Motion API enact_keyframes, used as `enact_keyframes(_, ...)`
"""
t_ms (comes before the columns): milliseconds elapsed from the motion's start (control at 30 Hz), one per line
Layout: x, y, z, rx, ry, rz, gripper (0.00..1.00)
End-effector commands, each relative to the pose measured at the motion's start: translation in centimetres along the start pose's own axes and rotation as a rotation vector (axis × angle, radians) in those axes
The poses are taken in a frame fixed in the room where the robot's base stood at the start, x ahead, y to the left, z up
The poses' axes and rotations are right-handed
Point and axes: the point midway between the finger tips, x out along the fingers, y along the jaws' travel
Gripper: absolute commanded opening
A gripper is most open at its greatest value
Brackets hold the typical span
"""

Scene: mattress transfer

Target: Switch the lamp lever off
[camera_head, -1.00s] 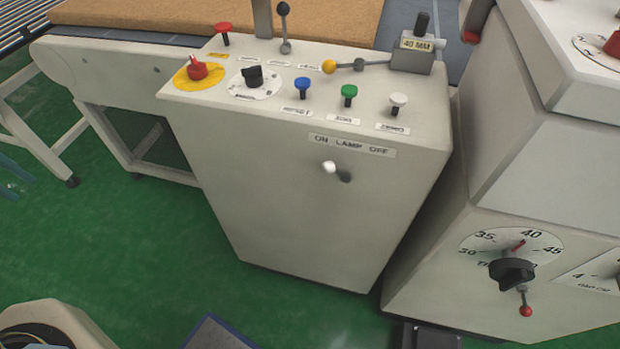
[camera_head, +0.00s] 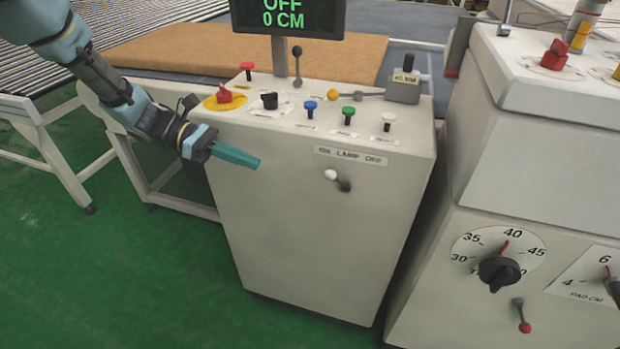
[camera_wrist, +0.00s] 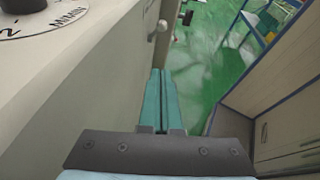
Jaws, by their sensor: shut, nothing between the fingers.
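The lamp lever (camera_head: 331,175) has a white knob and a dark pivot, on the front face of the grey control cabinet (camera_head: 290,235). Its knob points left and slightly up, toward the ON side of the label "ON LAMP OFF" (camera_head: 350,156). My gripper (camera_head: 256,163) comes in from the left with its teal fingers shut and empty. Its tips are left of the lever, apart from it, in front of the cabinet face. In the wrist view the shut fingers (camera_wrist: 161,74) point along the cabinet face, with the white knob (camera_wrist: 162,26) beyond the tips.
Above the lever, the cabinet top carries blue (camera_head: 309,107), green (camera_head: 348,112) and white (camera_head: 389,119) buttons, a red knob (camera_head: 228,95) and a black selector (camera_head: 269,101). A display (camera_head: 287,17) reads OFF, 0 CM. A second machine (camera_head: 530,190) stands close right. Green floor lies open in front.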

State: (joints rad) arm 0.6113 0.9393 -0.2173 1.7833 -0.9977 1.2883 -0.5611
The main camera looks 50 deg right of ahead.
Motion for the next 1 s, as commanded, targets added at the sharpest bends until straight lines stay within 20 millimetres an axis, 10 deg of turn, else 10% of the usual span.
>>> enact_keyframes(367,0.6,0.0,0.1,0.001,0.002,-0.001,0.00)
enact_keyframes(1000,11.3,-0.1,1.7,0.003,0.004,-0.003,0.00)
